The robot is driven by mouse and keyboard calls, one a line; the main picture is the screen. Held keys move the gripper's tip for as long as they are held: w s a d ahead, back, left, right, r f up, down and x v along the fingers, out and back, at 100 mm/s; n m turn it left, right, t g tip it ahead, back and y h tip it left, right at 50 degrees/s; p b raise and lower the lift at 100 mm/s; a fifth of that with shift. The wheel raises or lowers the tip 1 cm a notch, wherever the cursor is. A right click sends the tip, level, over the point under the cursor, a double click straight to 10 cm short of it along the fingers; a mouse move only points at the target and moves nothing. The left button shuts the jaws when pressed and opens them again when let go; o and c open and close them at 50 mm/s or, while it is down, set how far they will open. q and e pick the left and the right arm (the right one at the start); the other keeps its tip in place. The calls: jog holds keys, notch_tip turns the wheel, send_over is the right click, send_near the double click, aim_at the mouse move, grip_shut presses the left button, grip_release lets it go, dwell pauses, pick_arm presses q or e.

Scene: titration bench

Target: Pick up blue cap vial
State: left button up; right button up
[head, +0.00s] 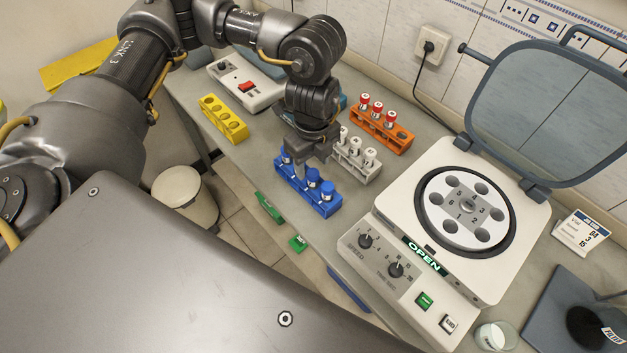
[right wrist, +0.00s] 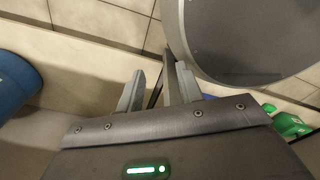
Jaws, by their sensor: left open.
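A blue rack (head: 318,206) on the bench holds blue cap vials. Two of them, a middle vial (head: 313,177) and a front vial (head: 327,188), show clearly. Another blue cap (head: 286,157) shows at the rack's far left end, close to the gripper. My left gripper (head: 302,168) is open and points down just above the rack, near the far and middle caps. Its fingers partly hide the rack there, and I cannot tell whether they touch a cap. My right gripper (right wrist: 160,88) shows in the right wrist view with its fingers apart and nothing between them.
A white rack (head: 357,165) with white cap vials stands close behind the blue one. An orange rack (head: 382,130) with red caps is farther back. An empty yellow rack (head: 222,118) is to the left. A centrifuge (head: 420,270) with its lid (head: 548,110) raised fills the right.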

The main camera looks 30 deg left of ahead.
aim_at(313, 172)
pick_arm(q)
jog(key=shift+w+f+p, duration=0.2)
jog(key=shift+f+p, duration=0.45)
jog(key=shift+f, duration=2.05)
jog(key=c, duration=1.1)
